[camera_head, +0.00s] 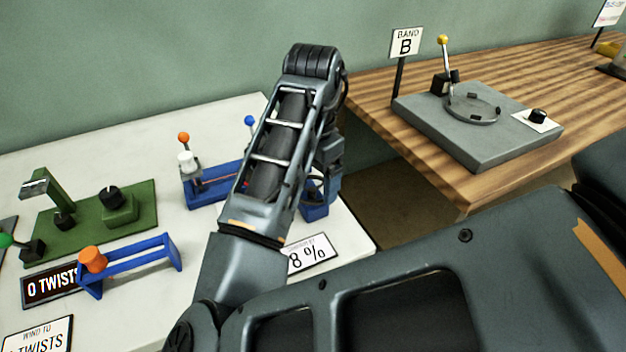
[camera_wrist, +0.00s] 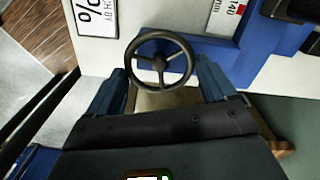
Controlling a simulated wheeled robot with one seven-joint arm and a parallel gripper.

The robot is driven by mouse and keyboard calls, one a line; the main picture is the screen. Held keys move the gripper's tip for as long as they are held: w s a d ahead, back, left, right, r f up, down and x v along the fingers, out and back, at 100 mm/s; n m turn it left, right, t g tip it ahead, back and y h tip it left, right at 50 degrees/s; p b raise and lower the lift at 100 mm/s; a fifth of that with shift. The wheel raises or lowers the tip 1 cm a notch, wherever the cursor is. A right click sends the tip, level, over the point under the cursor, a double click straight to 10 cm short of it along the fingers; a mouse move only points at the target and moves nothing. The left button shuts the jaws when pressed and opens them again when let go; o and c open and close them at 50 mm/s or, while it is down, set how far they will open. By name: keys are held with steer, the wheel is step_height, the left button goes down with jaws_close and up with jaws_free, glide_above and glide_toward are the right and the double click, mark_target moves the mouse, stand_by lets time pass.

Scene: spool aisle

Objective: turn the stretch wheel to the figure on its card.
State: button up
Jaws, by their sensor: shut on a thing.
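The stretch wheel (camera_wrist: 163,62) is a black three-spoked hand wheel in the wrist view. My gripper (camera_wrist: 161,72) is shut on its rim, one blue-grey finger at each side. A scale label (camera_wrist: 226,14) reads 140 mm, partly cut off.
A green winding fixture (camera_head: 135,208), a blue stand with an orange knob (camera_head: 93,260) and a 0 TWISTS display (camera_head: 45,287) stand left on the white table. A wooden table (camera_head: 375,105) at right holds a grey plate (camera_head: 500,140) with a BAND B sign (camera_head: 405,44).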

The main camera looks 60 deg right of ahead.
mark_target(314, 188)
steer(key=m+b, duration=0.2)
steer(key=m, duration=0.3)
steer(key=shift+m, duration=0.3)
steer(key=m+b, duration=0.2)
steer(key=m, duration=0.2)
steer(key=shift+s+a+m, duration=0.1)
steer(key=shift+m, duration=0.3)
steer(key=o, duration=0.9)
steer(key=shift+c, duration=0.2)
step_height(314, 188, up, 8)
steer(key=shift+p, duration=0.4)
steer(key=shift+s+f, duration=0.1)
